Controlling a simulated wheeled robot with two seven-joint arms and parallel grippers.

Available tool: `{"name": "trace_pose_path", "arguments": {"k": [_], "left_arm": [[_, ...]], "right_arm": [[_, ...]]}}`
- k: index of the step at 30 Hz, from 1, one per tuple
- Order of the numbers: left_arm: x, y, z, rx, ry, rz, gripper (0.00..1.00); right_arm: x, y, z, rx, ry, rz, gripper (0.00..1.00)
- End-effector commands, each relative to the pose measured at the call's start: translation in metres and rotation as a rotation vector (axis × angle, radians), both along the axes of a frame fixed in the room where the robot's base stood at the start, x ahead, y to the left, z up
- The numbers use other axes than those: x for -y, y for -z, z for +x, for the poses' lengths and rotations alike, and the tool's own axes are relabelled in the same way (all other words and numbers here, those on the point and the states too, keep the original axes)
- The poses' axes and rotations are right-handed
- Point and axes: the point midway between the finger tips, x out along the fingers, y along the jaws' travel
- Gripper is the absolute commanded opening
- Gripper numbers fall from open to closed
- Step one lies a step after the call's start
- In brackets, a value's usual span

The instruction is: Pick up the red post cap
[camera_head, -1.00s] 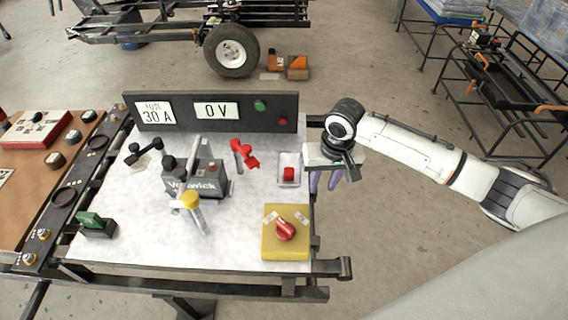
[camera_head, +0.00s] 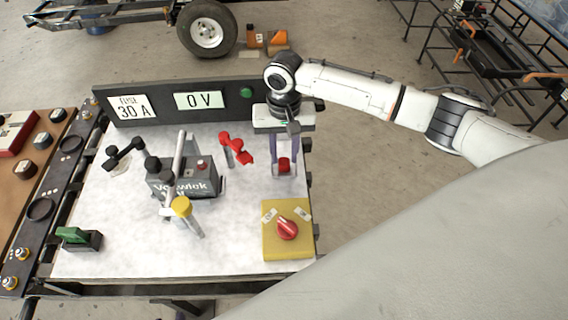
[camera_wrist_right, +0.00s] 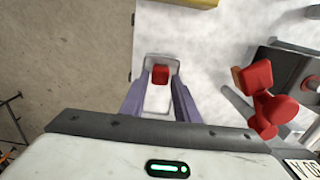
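The red post cap (camera_head: 284,163) is a small red block in a small pale tray (camera_head: 284,174) near the right edge of the white bench top. In the right wrist view the cap (camera_wrist_right: 160,74) shows between my finger ends, inside the tray's pale rim (camera_wrist_right: 161,57). My right gripper (camera_head: 284,160) points down over the tray with its two purple fingers apart, one on each side of the cap. I see no contact with the cap; the exact height above it is hard to tell. My left gripper is not in view.
A red clamp (camera_head: 236,150) stands left of the tray. A grey battery (camera_head: 186,180) with a yellow-capped post is further left. A yellow box with a red knob (camera_head: 287,228) is in front. A dark panel (camera_head: 150,104) with labels runs behind.

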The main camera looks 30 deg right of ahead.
Motion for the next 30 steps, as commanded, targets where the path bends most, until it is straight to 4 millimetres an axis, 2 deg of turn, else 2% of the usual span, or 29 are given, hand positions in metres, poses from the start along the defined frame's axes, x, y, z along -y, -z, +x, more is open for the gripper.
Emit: {"name": "trace_pose_path", "arguments": {"k": [3, 8, 13, 17, 18, 26, 30], "left_arm": [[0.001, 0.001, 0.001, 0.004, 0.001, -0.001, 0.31], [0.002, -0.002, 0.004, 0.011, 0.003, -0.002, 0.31], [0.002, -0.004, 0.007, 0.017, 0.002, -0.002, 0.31], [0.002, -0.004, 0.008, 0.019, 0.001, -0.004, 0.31], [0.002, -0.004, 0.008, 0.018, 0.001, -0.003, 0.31], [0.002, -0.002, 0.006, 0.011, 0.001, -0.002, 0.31], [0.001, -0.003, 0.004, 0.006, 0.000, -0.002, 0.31]], "right_arm": [[0.000, 0.017, 0.000, -0.001, 0.000, 0.000, 0.28], [0.000, 0.024, 0.000, 0.001, -0.001, 0.000, 0.28], [0.000, 0.023, 0.000, 0.001, -0.001, 0.000, 0.26], [0.000, 0.023, 0.000, 0.002, -0.001, 0.000, 0.04], [0.000, 0.023, 0.000, 0.001, -0.001, 0.000, 0.02], [0.000, 0.020, 0.000, 0.003, -0.001, 0.001, 0.02], [0.000, 0.000, 0.001, 0.005, -0.001, 0.002, 0.02]]}}
